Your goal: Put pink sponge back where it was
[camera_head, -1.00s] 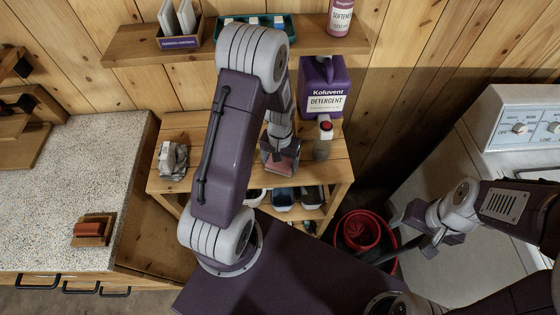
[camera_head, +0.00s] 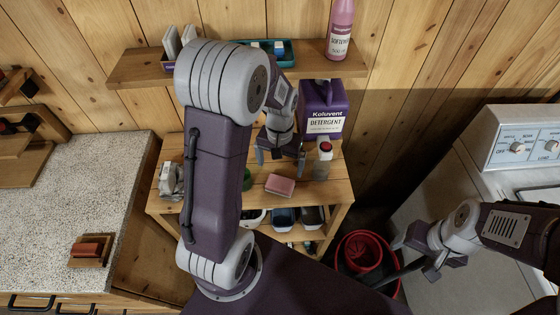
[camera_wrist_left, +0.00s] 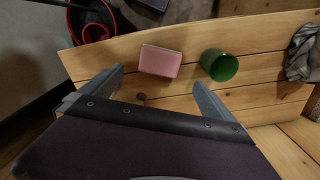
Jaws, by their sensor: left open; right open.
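The pink sponge (camera_head: 280,185) lies flat on the top of the wooden shelf unit (camera_head: 330,187), near its front edge. In the left wrist view the sponge (camera_wrist_left: 160,61) lies beyond my open fingertips, apart from them, with a green cup (camera_wrist_left: 219,65) beside it. My left gripper (camera_head: 281,160) is open and empty, above the shelf top and behind the sponge. My right gripper (camera_head: 418,256) is open and empty at the right, near the white machine.
A purple detergent jug (camera_head: 323,108) and a small red-capped bottle (camera_head: 322,160) stand right of my left gripper. A crumpled grey cloth (camera_head: 171,180) lies at left. A wall shelf (camera_head: 135,68) hangs above. A red bucket (camera_head: 362,252) stands on the floor. A brown-red block (camera_head: 88,250) sits on the speckled counter.

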